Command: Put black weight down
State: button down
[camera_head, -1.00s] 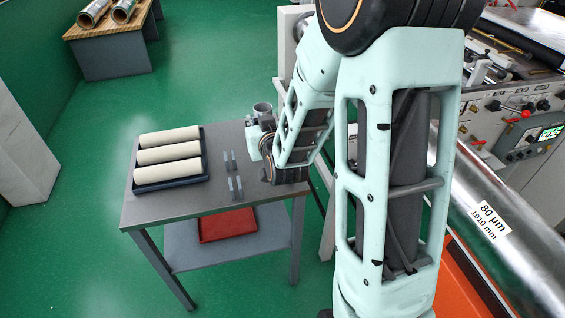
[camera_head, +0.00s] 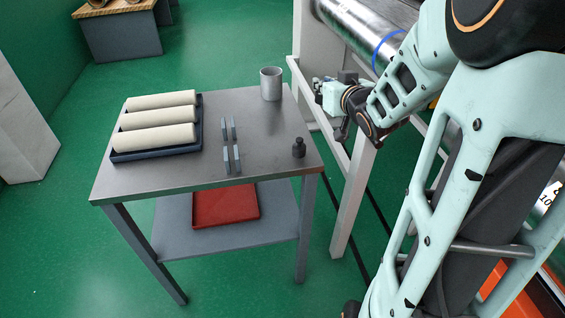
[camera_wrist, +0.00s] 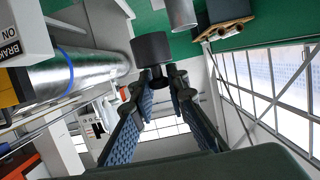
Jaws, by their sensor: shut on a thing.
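My gripper (camera_wrist: 160,88) is shut on a black weight (camera_wrist: 152,48) in the wrist view. The fingertips close at its narrow knob, and its wide cylindrical body sticks out beyond them. In the head view my gripper (camera_head: 330,92) is in the air just right of the grey table (camera_head: 195,172), by the machine frame. The held weight cannot be made out clearly there. Another small black weight (camera_head: 298,148) stands upright near the table's right front edge, apart from my gripper.
A grey cup (camera_head: 271,84) stands at the table's back right. A dark tray (camera_head: 158,154) with cream rolls is at the left, with grey upright plates (camera_head: 232,160) in the middle. A red tray (camera_head: 226,205) is on the lower shelf. A metal roller (camera_head: 365,35) is behind my gripper.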

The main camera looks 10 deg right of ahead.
jog(key=w+a+f+b, duration=0.1)
jog(key=a+f+b, duration=0.1)
jog(key=a+f, duration=0.1)
jog(key=w+a+f+b, duration=0.2)
jog(key=a+f, duration=0.1)
jog(key=f, duration=0.1)
jog(key=w+a+f+b, duration=0.1)
jog(key=a+f+b, duration=0.1)
jog(key=a+f, duration=0.2)
jog(key=shift+w+b, duration=0.2)
jog(key=shift+b, duration=0.2)
jog(key=shift+a+f, duration=0.2)
jog(key=shift+f, duration=0.15)
jog(key=shift+w+f+b, duration=0.1)
jog(key=shift+f+b, duration=0.3)
jog(key=shift+f, duration=1.15)
jog(key=shift+f, duration=0.15)
jog(key=c, duration=1.9)
grip_release()
